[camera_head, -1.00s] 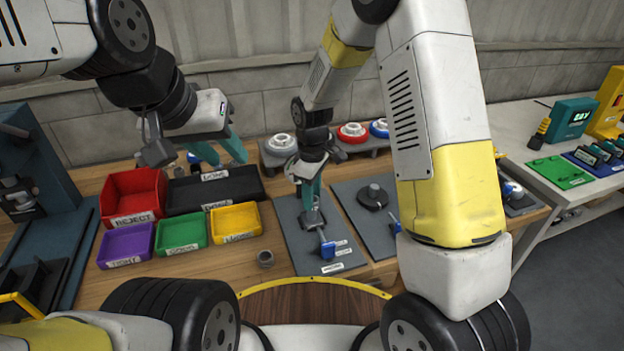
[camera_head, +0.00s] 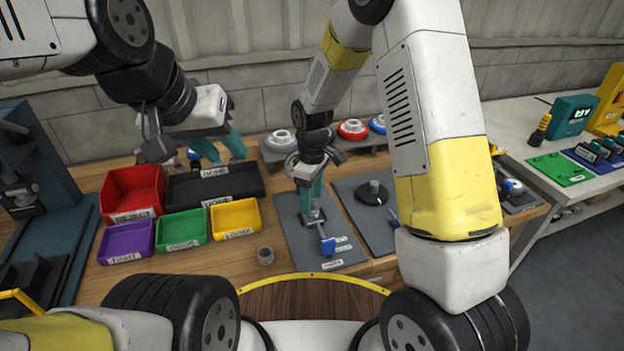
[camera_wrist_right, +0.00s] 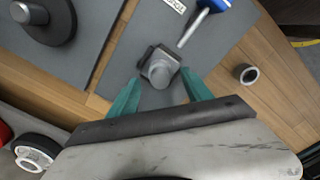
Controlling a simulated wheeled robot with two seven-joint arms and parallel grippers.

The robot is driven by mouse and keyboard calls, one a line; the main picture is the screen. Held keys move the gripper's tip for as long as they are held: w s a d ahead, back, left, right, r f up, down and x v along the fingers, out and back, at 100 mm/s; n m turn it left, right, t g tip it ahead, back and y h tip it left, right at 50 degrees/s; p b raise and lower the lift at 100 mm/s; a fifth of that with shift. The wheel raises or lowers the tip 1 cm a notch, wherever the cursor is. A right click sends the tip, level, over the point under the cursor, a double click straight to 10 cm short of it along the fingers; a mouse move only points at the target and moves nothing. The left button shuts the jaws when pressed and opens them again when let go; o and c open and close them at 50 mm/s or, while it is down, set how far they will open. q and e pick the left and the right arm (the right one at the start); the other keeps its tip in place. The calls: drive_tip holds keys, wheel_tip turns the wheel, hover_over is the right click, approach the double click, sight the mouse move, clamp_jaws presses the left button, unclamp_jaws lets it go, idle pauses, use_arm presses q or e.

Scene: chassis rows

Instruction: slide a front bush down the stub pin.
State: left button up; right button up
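A grey block fixture (camera_wrist_right: 150,57) with a round stub pin (camera_wrist_right: 160,73) stands on a grey plate (camera_head: 285,215) in the right wrist view. I cannot tell whether a bush sits on the pin. My right gripper (camera_head: 313,208) is above this fixture. Its two teal fingers are spread either side of the pin in the right wrist view (camera_wrist_right: 159,90), with no part visibly clamped. A loose grey ring-shaped bush (camera_head: 265,256) lies on the wooden bench, and it also shows in the right wrist view (camera_wrist_right: 246,74). My left gripper (camera_head: 231,158) is open and empty above the black tray.
A blue-handled tool (camera_head: 327,244) lies on the plate near the fixture. Red (camera_head: 150,211), purple (camera_head: 125,255), green (camera_head: 183,243), yellow (camera_head: 236,232) and black (camera_head: 215,200) bins stand to the left. A second plate (camera_head: 352,200) with a dark disc (camera_head: 372,193) is to the right.

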drive_tip(key=shift+r, duration=3.9)
drive_tip(key=shift+r, duration=0.1)
drive_tip(key=s+d+r+m+t+y, duration=0.1)
drive_tip(key=s+d+r+m+t, duration=0.1)
drive_tip(key=s+d+r+m, duration=0.5)
drive_tip(key=s+d+r+m+t+y, duration=0.15)
drive_tip(key=s+d+r, duration=0.3)
drive_tip(key=r, duration=0.55)
drive_tip(key=s+d+r+m+t, duration=0.2)
drive_tip(key=s+m, duration=0.2)
drive_tip(key=s, duration=0.4)
drive_tip(key=shift+d+r+t, duration=0.3)
drive_tip(key=shift+d+t, duration=0.05)
